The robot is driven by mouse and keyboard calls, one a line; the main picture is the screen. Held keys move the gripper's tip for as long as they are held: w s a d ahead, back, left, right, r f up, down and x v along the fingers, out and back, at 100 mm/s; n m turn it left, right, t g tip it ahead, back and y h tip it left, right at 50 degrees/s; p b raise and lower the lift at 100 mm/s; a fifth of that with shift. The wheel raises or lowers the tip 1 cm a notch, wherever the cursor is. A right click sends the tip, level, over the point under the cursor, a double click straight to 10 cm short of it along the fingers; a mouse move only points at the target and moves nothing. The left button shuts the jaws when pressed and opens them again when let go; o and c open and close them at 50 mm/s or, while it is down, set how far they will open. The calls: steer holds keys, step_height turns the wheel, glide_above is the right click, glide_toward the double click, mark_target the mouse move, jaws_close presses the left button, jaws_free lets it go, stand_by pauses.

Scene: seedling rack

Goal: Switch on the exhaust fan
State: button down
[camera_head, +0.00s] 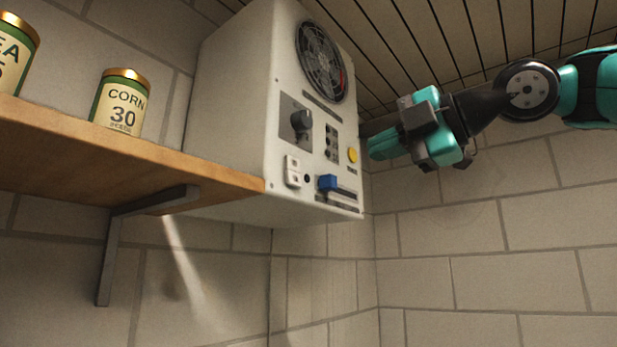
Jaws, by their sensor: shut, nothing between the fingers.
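A white control box (235,110) is on the wall, with a round dark fan grille (322,62) high on its panel. A small red mark shows on the grille's right side. Below it are a dark rotary knob (301,121), a dark strip of small controls (331,143), a yellow round button (352,156), a pair of white switches (293,171), a small black round part (307,178) and a blue slider handle (327,182) at the left of its slot. Labels are too small to read. My gripper (376,130) is shut and empty, right of the panel; contact cannot be told.
A wooden shelf (150,160) on a metal bracket (107,245) runs along the left, its end close to the box. A corn tin (121,102) and another tin (14,55) stand on it. The slatted ceiling (440,45) is close above my arm. Space below the box is clear.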

mark_target(296, 182)
steer(key=p+x, duration=0.5)
steer(key=x, duration=0.8)
steer(key=shift+a+r, duration=0.15)
steer(key=shift+a, duration=0.05)
steer(key=shift+w+a+p, duration=0.25)
steer(key=shift+p, duration=0.05)
steer(key=shift+f, duration=0.2)
